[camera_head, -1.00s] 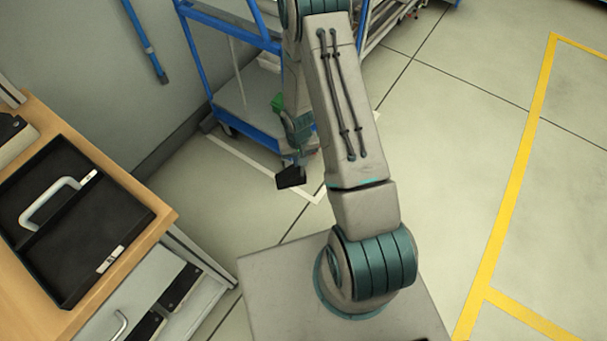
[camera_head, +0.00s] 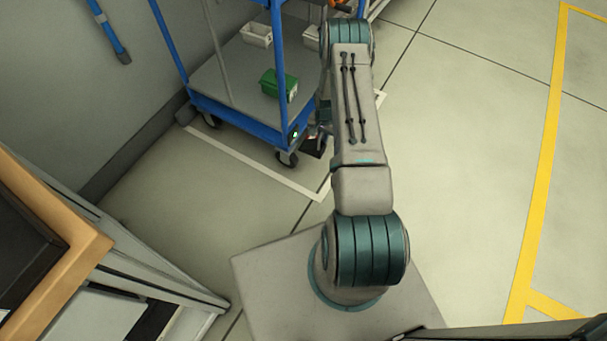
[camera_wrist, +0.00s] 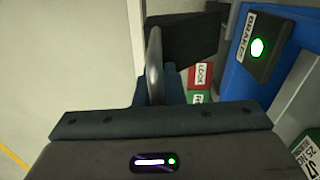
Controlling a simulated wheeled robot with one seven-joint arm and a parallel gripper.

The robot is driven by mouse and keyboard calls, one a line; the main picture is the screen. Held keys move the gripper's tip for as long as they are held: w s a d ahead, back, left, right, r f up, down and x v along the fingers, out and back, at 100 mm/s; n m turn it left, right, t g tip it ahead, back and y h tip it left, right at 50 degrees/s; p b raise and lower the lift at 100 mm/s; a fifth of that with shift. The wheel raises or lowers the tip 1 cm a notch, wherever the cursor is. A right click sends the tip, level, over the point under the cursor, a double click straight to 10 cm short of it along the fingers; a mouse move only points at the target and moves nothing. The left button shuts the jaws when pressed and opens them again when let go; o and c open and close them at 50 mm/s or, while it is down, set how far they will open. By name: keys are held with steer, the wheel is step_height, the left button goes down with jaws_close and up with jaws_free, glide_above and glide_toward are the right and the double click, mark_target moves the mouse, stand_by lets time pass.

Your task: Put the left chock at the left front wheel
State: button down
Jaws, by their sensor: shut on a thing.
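My gripper (camera_wrist: 158,82) is shut on a black chock (camera_wrist: 190,38), seen in the wrist view beyond the fingers. In the head view the chock (camera_head: 314,148) shows low near the floor, just right of a caster wheel (camera_head: 287,159) at the near corner of the blue cart (camera_head: 240,119). My arm hides most of my gripper there. I cannot tell whether the chock touches the wheel or the floor. Another caster (camera_head: 212,120) is at the cart's left corner.
The cart carries a green bin (camera_head: 278,85) and a pale bin (camera_head: 256,34). A brake box (camera_wrist: 262,46) with a green light is close on the right in the wrist view, near a red LOCK label (camera_wrist: 202,75). A wooden-topped bench (camera_head: 85,247) stands left. Floor right of the cart is open.

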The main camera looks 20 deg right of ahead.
steer(key=shift+m, duration=0.4)
steer(key=f+b, duration=0.2)
steer(key=f, duration=0.4)
steer(key=a+f+b, duration=0.1)
steer(key=f+b, duration=0.1)
steer(key=f, duration=0.4)
steer(key=a+f+b, duration=0.1)
steer(key=f+b, duration=0.2)
steer(key=f, duration=0.3)
steer(key=shift+a, duration=0.1)
steer(key=shift+f, duration=0.15)
steer(key=c, duration=1.5)
jaws_free()
